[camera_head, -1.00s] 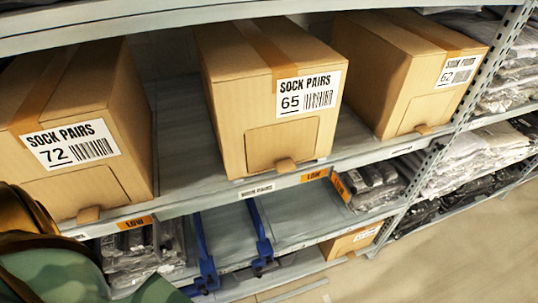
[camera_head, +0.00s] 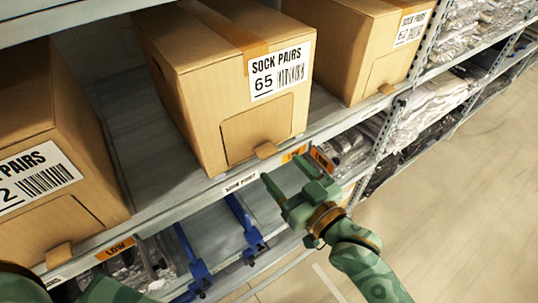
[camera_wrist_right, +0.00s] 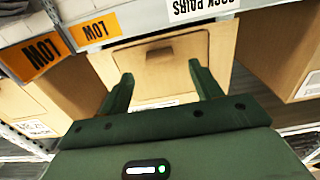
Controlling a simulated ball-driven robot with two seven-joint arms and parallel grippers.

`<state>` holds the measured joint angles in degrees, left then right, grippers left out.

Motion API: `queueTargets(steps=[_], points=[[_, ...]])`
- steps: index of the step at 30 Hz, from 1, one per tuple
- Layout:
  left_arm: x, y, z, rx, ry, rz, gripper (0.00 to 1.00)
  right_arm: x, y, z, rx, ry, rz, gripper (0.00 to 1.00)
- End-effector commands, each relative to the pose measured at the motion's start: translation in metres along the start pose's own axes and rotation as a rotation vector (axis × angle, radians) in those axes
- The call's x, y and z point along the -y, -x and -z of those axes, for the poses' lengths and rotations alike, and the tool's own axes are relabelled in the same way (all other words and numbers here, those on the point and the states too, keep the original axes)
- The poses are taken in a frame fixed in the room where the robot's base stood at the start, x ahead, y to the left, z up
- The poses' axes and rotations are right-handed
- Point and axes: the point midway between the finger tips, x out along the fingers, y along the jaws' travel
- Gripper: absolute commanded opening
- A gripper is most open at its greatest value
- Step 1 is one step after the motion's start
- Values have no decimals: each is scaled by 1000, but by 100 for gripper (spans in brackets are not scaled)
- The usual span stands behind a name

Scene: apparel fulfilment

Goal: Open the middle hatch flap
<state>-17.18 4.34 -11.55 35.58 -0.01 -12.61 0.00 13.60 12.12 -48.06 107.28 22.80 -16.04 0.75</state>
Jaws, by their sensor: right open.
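The middle hatch flap (camera_head: 250,132) is a cut panel low on the front of the middle cardboard box (camera_head: 190,100), labelled "SOCK PAIRS 65". It is closed, flush with the box front, with a small tab (camera_head: 265,150) at its lower edge. My right gripper (camera_head: 286,172) is open and empty, just below and in front of the tab. In the right wrist view, which is upside down, the flap (camera_wrist_right: 150,78) and its tab (camera_wrist_right: 159,55) lie between my two open fingers (camera_wrist_right: 160,72), apart from them. My left gripper is out of view.
A box labelled 62 (camera_head: 345,45) stands to the right and a box ending in 2 (camera_head: 30,100) to the left, each with its own flap. The shelf edge (camera_head: 190,202) runs under the boxes. Blue bars (camera_head: 243,225) sit on the shelf below. Open floor lies at right.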

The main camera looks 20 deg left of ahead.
Motion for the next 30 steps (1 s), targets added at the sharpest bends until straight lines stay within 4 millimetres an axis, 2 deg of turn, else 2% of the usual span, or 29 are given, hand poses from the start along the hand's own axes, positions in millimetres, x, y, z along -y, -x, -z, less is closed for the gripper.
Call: queueTargets(steps=[3, 9, 13, 20, 21, 27, 28, 30], points=[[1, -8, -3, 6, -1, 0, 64, 0, -28, -2, -1, -1, 0, 64], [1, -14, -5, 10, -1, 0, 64, 0, -56, -2, 1, 1, -1, 64], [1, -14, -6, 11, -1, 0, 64, 0, -63, -1, 2, 1, -1, 64], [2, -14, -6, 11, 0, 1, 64, 0, -63, 0, 2, 2, -1, 64], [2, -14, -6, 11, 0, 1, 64, 0, -63, 0, 2, 1, -1, 61], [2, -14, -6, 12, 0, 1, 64, 0, -63, 0, 1, 1, -1, 5], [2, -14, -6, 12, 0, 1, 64, 0, -63, 0, 2, 1, -1, 0], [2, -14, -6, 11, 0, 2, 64, 0, -63, 0, 2, 2, -1, 0]])
